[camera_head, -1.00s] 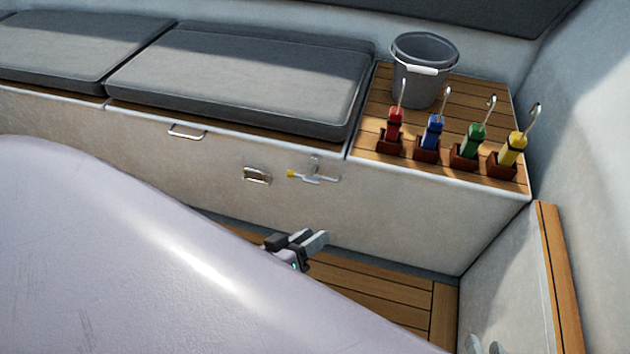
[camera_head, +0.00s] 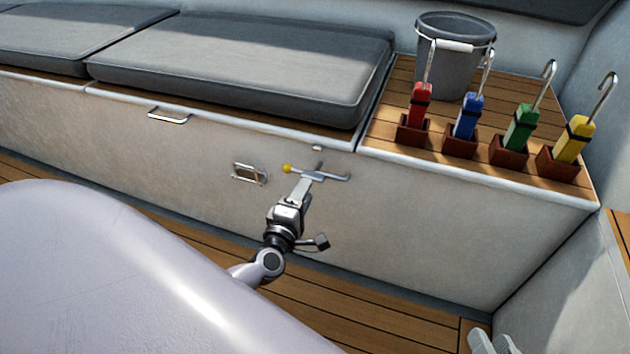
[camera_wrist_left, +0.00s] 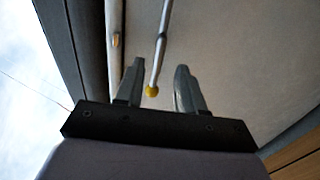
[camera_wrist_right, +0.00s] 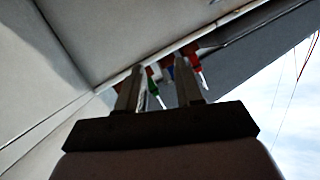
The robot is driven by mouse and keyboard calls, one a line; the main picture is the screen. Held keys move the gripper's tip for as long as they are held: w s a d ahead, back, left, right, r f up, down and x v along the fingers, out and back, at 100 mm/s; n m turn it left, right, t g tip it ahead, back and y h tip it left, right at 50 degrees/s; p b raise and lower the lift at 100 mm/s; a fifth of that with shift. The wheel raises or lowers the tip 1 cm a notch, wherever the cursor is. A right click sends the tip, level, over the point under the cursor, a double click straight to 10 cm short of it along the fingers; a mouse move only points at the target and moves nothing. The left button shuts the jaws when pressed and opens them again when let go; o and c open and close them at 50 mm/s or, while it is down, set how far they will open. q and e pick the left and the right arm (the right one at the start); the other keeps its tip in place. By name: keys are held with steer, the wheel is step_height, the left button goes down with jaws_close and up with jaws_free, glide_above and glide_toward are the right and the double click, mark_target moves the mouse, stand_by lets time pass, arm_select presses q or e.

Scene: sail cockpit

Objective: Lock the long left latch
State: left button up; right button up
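The long latch (camera_head: 318,175) is a metal bar on the front of the bench locker, below the cushion edge. Its yellow knob (camera_head: 287,168) points left in the head view. My left gripper (camera_head: 303,188) is up against the latch area from below in that view. In the left wrist view, its two fingers stand apart, and the yellow knob (camera_wrist_left: 152,91) at the rod's end shows between them; contact cannot be told. My right gripper (camera_head: 494,342) is at the lower right of the head view. In the right wrist view its fingers (camera_wrist_right: 158,75) are apart with nothing held.
A metal bracket (camera_head: 248,173) sits left of the knob, and a pull handle (camera_head: 169,115) is further left. A grey bucket (camera_head: 455,60) and several coloured handles in holders stand on the wooden top (camera_head: 395,108). The locker front to the right is clear.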

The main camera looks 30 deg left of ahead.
mark_target(313, 175)
arm_select(q)
steer(key=shift+b+x, duration=0.95)
steer(key=shift+x, duration=2.25)
arm_select(e)
steer(key=shift+s+d+n+t+h, duration=0.15)
steer(key=shift+d+n+t+h, duration=0.2)
steer(key=shift+d, duration=0.35)
arm_select(q)
steer(key=shift+d, duration=0.1)
jaws_close()
